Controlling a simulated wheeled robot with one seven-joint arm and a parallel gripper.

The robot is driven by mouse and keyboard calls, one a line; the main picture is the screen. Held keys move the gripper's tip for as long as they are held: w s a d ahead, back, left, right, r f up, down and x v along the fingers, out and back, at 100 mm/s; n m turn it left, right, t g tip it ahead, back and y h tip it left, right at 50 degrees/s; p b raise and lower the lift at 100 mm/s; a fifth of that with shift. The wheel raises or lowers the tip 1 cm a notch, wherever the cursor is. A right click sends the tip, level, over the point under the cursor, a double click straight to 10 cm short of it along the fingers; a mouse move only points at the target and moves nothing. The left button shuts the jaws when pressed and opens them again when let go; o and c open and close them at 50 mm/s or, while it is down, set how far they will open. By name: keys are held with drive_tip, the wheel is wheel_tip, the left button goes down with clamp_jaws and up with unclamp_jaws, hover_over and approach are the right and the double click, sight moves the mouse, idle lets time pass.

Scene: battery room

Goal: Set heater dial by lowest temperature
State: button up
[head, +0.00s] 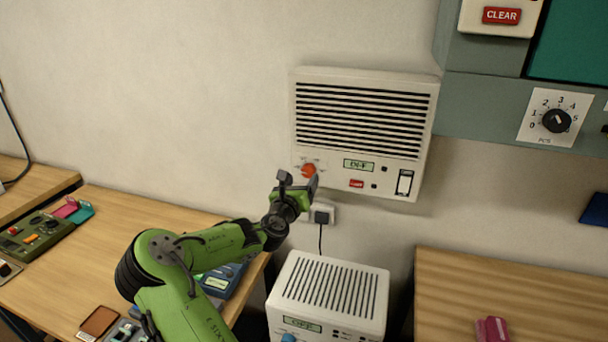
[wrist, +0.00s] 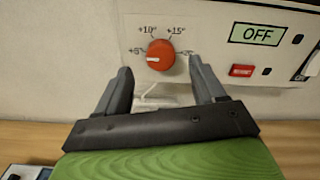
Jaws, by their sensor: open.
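The white wall heater (head: 362,128) has a slotted grille, and its display (head: 358,165) reads OFF. Its orange-red dial (head: 308,171) sits at the lower left. In the wrist view the dial (wrist: 161,54) is ringed by marks including +5°, +10° and +15°. The mark at its right is partly hidden by a finger. A pale pointer line on the dial faces left, near +5°. My gripper (head: 297,180) is open and empty just in front of the dial. In the wrist view its fingers (wrist: 160,82) lie to either side of and below the dial, apart from it.
A red button (head: 356,183) and a rocker switch (head: 404,184) are on the heater. A white floor unit (head: 330,290) with a blue knob stands below. A PCS dial (head: 556,120) is at right. Wooden benches (head: 130,235) flank the space, with devices on the left one.

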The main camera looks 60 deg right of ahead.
sight(308, 174)
drive_tip(key=d, duration=0.4)
drive_tip(key=shift+w+d, duration=0.25)
drive_tip(key=shift+w, duration=0.1)
drive_tip(key=c, duration=1.1)
drive_tip(key=shift+o, duration=0.2)
drive_tip(key=shift+m, duration=0.4)
drive_tip(key=m, duration=0.5)
drive_tip(key=shift+s+b, duration=0.1)
drive_tip(key=shift+b, duration=0.3)
drive_tip(key=m+b, duration=0.2)
drive_tip(key=m, duration=0.4)
drive_tip(key=shift+s+f, duration=0.1)
drive_tip(key=m+b, duration=0.5)
drive_tip(key=m, duration=0.1)
drive_tip(key=shift+f, duration=0.15)
drive_tip(key=m+b, duration=0.4)
drive_tip(key=m, duration=0.1)
drive_tip(key=shift+m+b, duration=0.35)
drive_tip(key=shift+m, duration=0.05)
